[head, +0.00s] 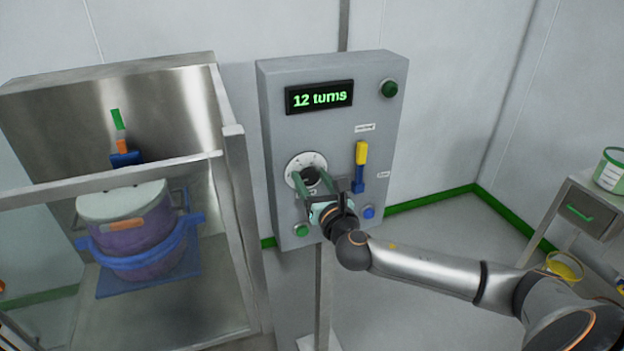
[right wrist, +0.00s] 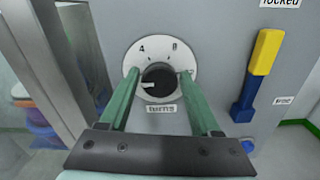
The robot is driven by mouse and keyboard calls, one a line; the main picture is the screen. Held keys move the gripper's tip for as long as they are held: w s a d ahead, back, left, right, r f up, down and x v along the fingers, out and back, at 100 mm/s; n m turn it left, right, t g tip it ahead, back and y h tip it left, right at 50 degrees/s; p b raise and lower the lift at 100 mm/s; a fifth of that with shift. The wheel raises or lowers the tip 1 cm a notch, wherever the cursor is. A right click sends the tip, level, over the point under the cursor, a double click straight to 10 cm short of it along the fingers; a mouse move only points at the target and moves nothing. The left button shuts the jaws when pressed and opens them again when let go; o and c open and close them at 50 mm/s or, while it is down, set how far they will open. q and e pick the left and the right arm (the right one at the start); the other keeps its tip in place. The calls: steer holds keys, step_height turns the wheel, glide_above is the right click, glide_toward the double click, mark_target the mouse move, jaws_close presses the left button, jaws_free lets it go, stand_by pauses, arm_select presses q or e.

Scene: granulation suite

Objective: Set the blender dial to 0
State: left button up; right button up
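The blender dial (head: 309,171) is a dark round knob on a white ring, on the front of a grey control panel (head: 277,113). In the right wrist view the dial's dark knob (right wrist: 160,79) has a white mark at its left, "4" and "8" show on the upper ring, and a "turns" label sits below. The panel's display (head: 320,97) reads "12 turns". My right gripper (head: 309,184) is at the dial, and its green fingers also show in the right wrist view (right wrist: 160,75). They are open, one each side of the knob, with gaps visible. My left gripper is not in view.
A yellow and blue lever (head: 360,165) stands right of the dial. Green buttons (head: 389,88) (head: 301,230) and a blue button (head: 368,212) are on the panel. A framed enclosure with a purple drum (head: 135,233) stands left. A side table (head: 577,212) stands right.

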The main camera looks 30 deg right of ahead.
steer(key=shift+o, duration=1.3)
steer(key=b+v, duration=0.2)
steer(key=v, duration=1)
steer(key=shift+s+a, duration=0.15)
steer(key=shift+s, duration=0.1)
